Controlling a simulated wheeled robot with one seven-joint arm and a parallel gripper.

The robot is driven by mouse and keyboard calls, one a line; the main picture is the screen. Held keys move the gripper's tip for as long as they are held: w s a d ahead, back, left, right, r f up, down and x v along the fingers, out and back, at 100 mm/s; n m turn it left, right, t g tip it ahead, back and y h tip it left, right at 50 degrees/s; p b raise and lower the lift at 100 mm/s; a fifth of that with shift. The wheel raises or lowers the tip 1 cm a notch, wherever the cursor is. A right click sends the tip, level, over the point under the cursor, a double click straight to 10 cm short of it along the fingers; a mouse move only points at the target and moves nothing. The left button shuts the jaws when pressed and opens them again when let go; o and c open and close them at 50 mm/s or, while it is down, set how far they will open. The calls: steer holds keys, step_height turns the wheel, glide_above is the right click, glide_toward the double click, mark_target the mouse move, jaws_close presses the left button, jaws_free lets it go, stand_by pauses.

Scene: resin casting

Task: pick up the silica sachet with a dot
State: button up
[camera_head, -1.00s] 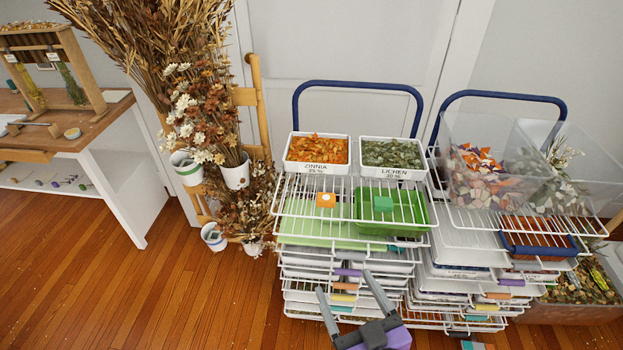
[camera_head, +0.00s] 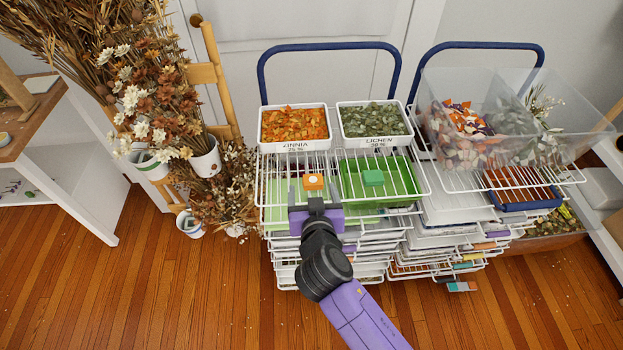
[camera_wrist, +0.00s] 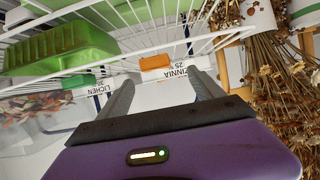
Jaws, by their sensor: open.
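The silica sachet with a dot (camera_head: 314,181) is a small orange square with a pale round mark, lying on the top wire rack at its left. In the wrist view the orange sachet (camera_wrist: 155,62) shows beyond and between my fingertips, its dot not visible. My gripper (camera_head: 315,192) is open, just in front of the sachet in the head view, with nothing between its fingers. My gripper also shows in the wrist view (camera_wrist: 161,82). A green block-like sachet (camera_head: 373,178) lies to the right, over a green tray (camera_head: 412,190); no dot shows on it.
White tubs of zinnia (camera_head: 294,148) and lichen (camera_head: 375,139) stand behind the rack (camera_head: 262,185). A second rack stack with clear bins (camera_head: 560,120) stands to the right. Dried flowers (camera_head: 140,100) stand to the left. Floor in front is clear.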

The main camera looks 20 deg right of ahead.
mark_target(313, 181)
steer(key=shift+d+p+x, duration=0.15)
steer(key=shift+p+x, duration=0.25)
steer(key=shift+x, duration=1.05)
steer(key=shift+d+p+x, duration=0.15)
steer(key=shift+p+x, duration=0.2)
steer(key=shift+x, duration=1.05)
steer(key=shift+s+f, duration=0.1)
steer(key=shift+s, duration=0.05)
steer(key=c, duration=1.4)
